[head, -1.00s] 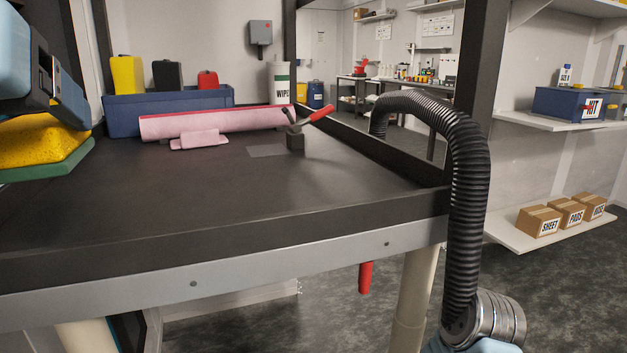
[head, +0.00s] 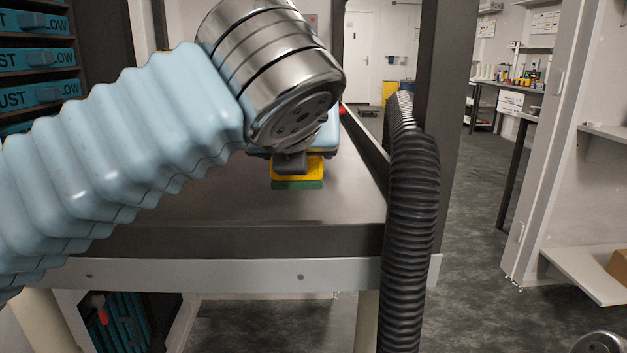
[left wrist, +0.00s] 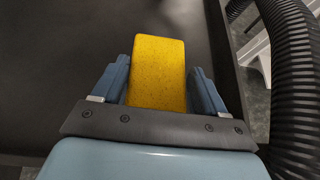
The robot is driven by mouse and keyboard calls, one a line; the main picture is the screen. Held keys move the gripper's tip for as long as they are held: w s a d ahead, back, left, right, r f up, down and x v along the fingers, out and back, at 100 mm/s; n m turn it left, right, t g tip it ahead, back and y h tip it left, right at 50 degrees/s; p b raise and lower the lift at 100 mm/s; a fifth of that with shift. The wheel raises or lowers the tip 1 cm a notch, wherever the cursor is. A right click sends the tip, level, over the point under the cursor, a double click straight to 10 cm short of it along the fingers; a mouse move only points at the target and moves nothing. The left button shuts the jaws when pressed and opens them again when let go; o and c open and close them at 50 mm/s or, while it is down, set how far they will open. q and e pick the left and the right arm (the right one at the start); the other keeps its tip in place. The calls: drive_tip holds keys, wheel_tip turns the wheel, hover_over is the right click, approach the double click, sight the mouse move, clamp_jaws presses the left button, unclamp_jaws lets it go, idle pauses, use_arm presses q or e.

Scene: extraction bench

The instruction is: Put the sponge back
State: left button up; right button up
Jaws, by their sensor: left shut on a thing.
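The sponge (head: 298,184) is yellow with a green layer underneath. My left gripper (head: 292,163) is shut on it and points down over the dark bench top (head: 215,210), near the bench's right side. In the left wrist view the sponge's yellow face (left wrist: 158,72) sits between the two blue fingers of the left gripper (left wrist: 160,82). I cannot tell how far the sponge is above the bench. My left arm hides the back of the bench. My right gripper is out of view.
A black ribbed hose (head: 410,200) hangs at the bench's right front corner. A dark frame post (head: 447,90) stands behind it. A rack of blue drawers (head: 38,58) is at the far left. Clear floor (head: 470,260) lies to the right.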

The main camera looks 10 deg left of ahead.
sight(308, 182)
use_arm(q)
drive_tip(key=shift+w+d+f, duration=0.4)
drive_tip(key=shift+w+f, duration=0.15)
drive_tip(key=shift+f, duration=0.2)
drive_tip(key=shift+w+d+f+b, duration=0.15)
drive_tip(key=shift+f+b, duration=0.15)
drive_tip(key=shift+f, duration=0.65)
drive_tip(key=shift+w+a+f+b, duration=0.15)
drive_tip(key=shift+f+b, duration=0.1)
drive_tip(key=shift+f, duration=0.7)
drive_tip(key=shift+d, duration=0.1)
drive_tip(key=shift+f, duration=0.2)
drive_tip(key=o, duration=1.2)
